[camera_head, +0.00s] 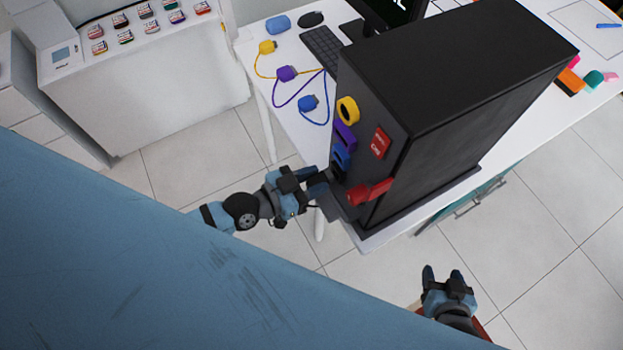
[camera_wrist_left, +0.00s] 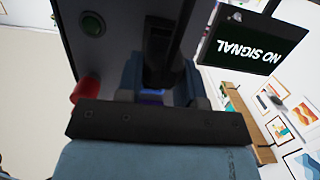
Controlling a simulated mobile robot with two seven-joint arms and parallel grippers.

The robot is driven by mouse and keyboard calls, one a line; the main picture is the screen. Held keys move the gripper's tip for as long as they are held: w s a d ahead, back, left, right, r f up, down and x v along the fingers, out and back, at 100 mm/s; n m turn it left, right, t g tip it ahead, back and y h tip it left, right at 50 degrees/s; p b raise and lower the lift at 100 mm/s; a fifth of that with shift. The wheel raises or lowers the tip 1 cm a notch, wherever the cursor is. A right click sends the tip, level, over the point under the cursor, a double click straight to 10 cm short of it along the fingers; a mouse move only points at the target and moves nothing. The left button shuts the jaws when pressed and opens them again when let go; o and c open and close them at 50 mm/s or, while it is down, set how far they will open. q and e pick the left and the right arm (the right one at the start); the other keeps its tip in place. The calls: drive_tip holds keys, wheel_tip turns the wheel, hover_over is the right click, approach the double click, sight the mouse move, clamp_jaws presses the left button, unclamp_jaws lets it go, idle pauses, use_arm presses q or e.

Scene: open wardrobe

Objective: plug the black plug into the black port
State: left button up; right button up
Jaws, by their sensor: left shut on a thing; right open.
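The black computer tower (camera_head: 455,75) stands on the white desk, with coloured ports down its front face. The black port (camera_head: 338,171) seems to be the dark ring just below the blue port, partly hidden by my left gripper. My left gripper (camera_head: 322,181) is right in front of it, shut. In the left wrist view a dark object, apparently the black plug (camera_wrist_left: 160,60), is between the fingers, close to the tower front. Whether it is in the port cannot be told. My right gripper (camera_head: 442,272) is open and empty, low over the floor.
Loose yellow (camera_head: 267,47), purple (camera_head: 287,73) and blue (camera_head: 308,102) plugs with cables lie on the desk at left.

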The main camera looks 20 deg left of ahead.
use_arm(q)
drive_tip(key=shift+x, duration=0.95)
drive_tip(key=o, duration=1)
drive_tip(key=shift+r, duration=0.15)
drive_tip(key=shift+s+a, duration=0.25)
drive_tip(key=shift+s, duration=0.05)
drive_tip(key=b+v, duration=0.3)
drive_tip(key=v, duration=1)
drive_tip(key=w+f+n+y, duration=0.1)
drive_tip(key=f+y, duration=0.1)
drive_tip(key=f, duration=0.2)
drive_tip(key=w+f+n+g+y, duration=0.1)
drive_tip(key=f+n+y, duration=0.1)
drive_tip(key=f, duration=0.3)
drive_tip(key=f+n+y, duration=0.1)
drive_tip(key=f+y, duration=0.2)
drive_tip(key=f, duration=0.2)
drive_tip(key=shift+w+d+f+n+g, duration=0.2)
drive_tip(key=shift+w+n+g, duration=0.1)
drive_tip(key=shift+w+g, duration=0.1)
